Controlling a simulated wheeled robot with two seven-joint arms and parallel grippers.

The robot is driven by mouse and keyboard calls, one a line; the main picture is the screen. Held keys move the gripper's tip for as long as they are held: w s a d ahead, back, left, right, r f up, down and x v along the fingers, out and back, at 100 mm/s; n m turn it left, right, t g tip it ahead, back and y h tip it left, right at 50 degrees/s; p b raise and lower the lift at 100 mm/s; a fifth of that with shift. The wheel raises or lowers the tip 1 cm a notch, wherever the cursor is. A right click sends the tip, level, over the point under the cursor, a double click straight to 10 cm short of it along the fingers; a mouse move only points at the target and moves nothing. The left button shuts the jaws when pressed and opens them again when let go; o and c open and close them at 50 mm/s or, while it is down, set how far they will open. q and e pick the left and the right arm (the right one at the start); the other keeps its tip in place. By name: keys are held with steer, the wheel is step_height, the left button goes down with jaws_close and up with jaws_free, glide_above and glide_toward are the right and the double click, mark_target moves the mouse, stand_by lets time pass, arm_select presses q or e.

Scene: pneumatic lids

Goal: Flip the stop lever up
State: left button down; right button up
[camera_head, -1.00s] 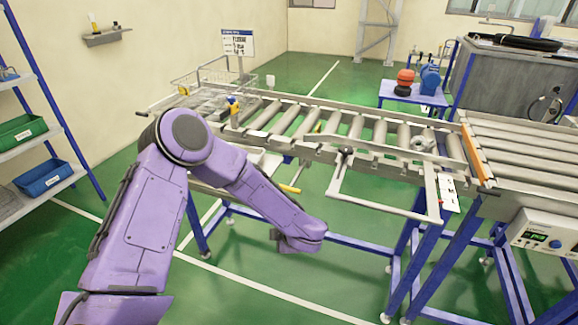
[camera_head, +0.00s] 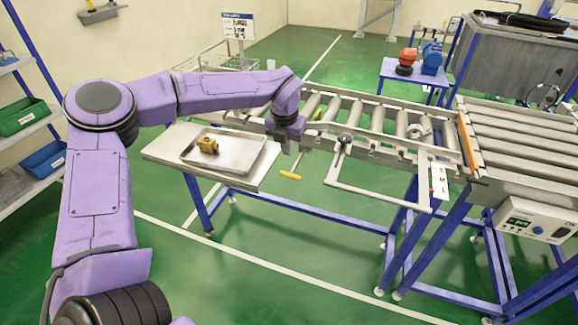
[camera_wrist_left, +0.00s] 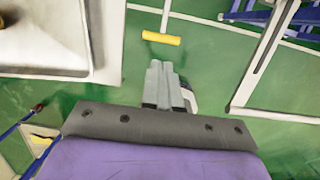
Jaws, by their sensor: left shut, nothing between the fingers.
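The stop lever (camera_head: 290,176) has a yellow bar handle on a thin rod and hangs down below the front side of the roller conveyor. It also shows in the left wrist view (camera_wrist_left: 161,38), just beyond my fingertips. My left gripper (camera_wrist_left: 160,65) is shut and empty, with its grey fingers together and a visible gap to the yellow handle. In the head view my purple left wrist is over the conveyor's front edge above the lever, and the fingers are mostly hidden. My right gripper is not in view.
A metal frame (camera_head: 375,200) juts out to the right. The roller conveyor (camera_head: 377,130) runs behind. Green floor is open in front.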

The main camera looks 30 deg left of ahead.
mark_target(290, 174)
arm_select(q)
steer(key=f+p, duration=0.1)
steer(key=f, duration=0.2)
steer(key=w+f, duration=0.1)
steer(key=f, duration=0.2)
steer(key=w+f+p, duration=0.1)
steer(key=f, duration=0.2)
steer(key=shift+a+f+p, duration=0.35)
steer(key=shift+f, duration=0.05)
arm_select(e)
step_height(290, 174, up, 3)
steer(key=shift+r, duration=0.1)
